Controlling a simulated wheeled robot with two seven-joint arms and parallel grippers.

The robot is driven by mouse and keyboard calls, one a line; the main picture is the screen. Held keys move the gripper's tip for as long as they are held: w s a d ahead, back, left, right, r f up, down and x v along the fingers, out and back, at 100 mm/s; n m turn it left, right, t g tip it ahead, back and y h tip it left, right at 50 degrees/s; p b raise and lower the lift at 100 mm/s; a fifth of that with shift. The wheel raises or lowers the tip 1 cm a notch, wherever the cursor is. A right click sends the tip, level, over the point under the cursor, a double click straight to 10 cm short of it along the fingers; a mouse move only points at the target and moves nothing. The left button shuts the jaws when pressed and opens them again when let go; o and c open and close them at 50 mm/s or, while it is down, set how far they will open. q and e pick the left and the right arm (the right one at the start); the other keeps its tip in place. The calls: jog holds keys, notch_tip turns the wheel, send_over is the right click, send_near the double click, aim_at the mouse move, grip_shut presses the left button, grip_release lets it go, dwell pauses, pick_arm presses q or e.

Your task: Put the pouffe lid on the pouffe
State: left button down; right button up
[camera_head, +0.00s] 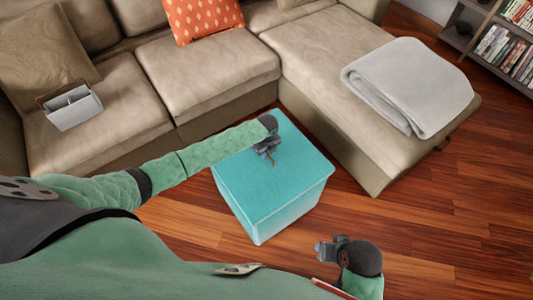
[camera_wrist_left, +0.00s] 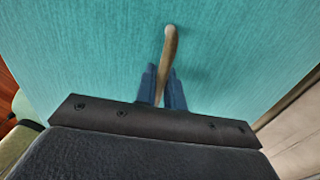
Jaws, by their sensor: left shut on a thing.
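The pouffe (camera_head: 287,212) is a teal box standing on the wooden floor in front of the sofa in the head view. Its lid (camera_head: 250,185) is the teal top surface, which lines up closely with the box; whether a small gap remains under it I cannot tell. My left gripper (camera_head: 268,155) is over the lid. In the left wrist view, its two blue-grey fingers (camera_wrist_left: 163,88) are shut on a tan strap handle (camera_wrist_left: 170,45) on the teal lid (camera_wrist_left: 90,60). My right gripper (camera_head: 322,250) is apart from the pouffe, low and to its right; its jaws are unclear.
A beige corner sofa (camera_head: 205,85) stands behind and to the right of the pouffe. It carries a folded grey blanket (camera_head: 410,85), a grey caddy (camera_head: 73,107) and an orange cushion (camera_head: 203,15). Bookshelves (camera_head: 500,45) stand at upper right. Wooden floor (camera_head: 450,210) is clear at right.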

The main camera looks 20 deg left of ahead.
pick_arm(q)
jog(key=shift+w+r+p, duration=0.1)
jog(key=shift+p, duration=0.5)
dwell(0.9)
jog(key=shift+f+b, duration=0.4)
jog(key=shift+f, duration=0.55)
dwell(0.4)
jog(key=c, duration=1.4)
grip_release()
jog(key=shift+f, duration=0.15)
